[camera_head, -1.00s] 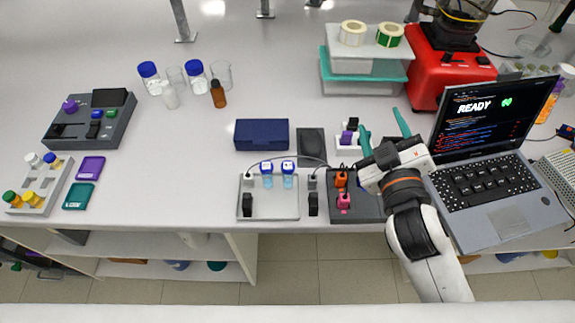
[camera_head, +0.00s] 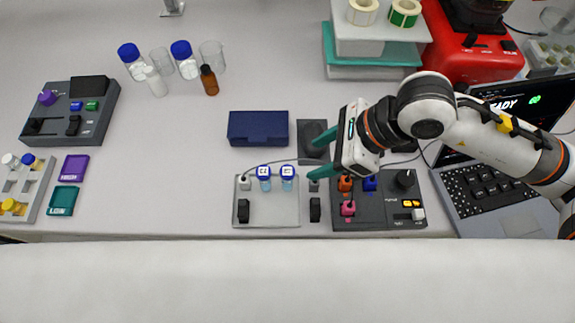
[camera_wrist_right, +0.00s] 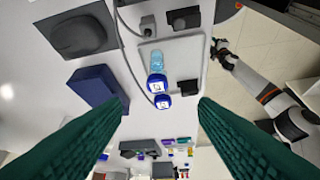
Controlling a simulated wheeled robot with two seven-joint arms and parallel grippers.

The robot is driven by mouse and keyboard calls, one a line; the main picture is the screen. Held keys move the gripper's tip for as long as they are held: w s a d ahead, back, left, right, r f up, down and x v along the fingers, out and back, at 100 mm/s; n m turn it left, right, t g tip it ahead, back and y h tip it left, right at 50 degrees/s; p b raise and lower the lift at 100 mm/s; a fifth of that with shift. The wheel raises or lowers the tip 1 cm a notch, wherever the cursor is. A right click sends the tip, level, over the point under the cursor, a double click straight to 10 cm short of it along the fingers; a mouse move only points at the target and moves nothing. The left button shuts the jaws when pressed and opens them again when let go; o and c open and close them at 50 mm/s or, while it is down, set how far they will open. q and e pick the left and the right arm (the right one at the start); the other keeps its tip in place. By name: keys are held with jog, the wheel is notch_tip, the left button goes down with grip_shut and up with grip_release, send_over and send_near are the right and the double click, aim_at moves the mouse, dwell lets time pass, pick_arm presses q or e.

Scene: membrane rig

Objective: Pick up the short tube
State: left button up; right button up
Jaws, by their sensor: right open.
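I cannot tell whether this tube or a vial is the short tube. My right gripper (camera_head: 316,158) is open and empty, with teal fingers above the right rear of the plate.
A dark blue box (camera_head: 258,128) and a dark pad (camera_head: 312,135) lie behind the plate. A dark control box (camera_head: 380,213) stands right of it, then the laptop (camera_head: 500,185). Bottles and glasses (camera_head: 187,62) stand at the back left. The bench between is clear.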

aim_at(290, 172)
jog(key=shift+h, duration=0.3)
jog(key=p+x, duration=0.2)
jog(key=x, duration=0.3)
jog(key=shift+w+f, duration=0.15)
jog(key=shift+f, duration=0.2)
jog(key=shift+a+f, duration=0.2)
jog(key=shift+f, duration=0.15)
jog(key=p+x, duration=0.3)
jog(key=x, duration=0.1)
jog(key=shift+w+a+f, duration=0.1)
jog(key=shift+a+f, duration=0.05)
jog(key=shift+a, duration=0.2)
jog(key=shift+a+f, duration=0.15)
jog(key=shift+f, duration=0.2)
jog(key=shift+w, duration=0.1)
jog(key=c, duration=1)
jog(key=shift+r, duration=0.1)
jog(key=shift+c, duration=0.2)
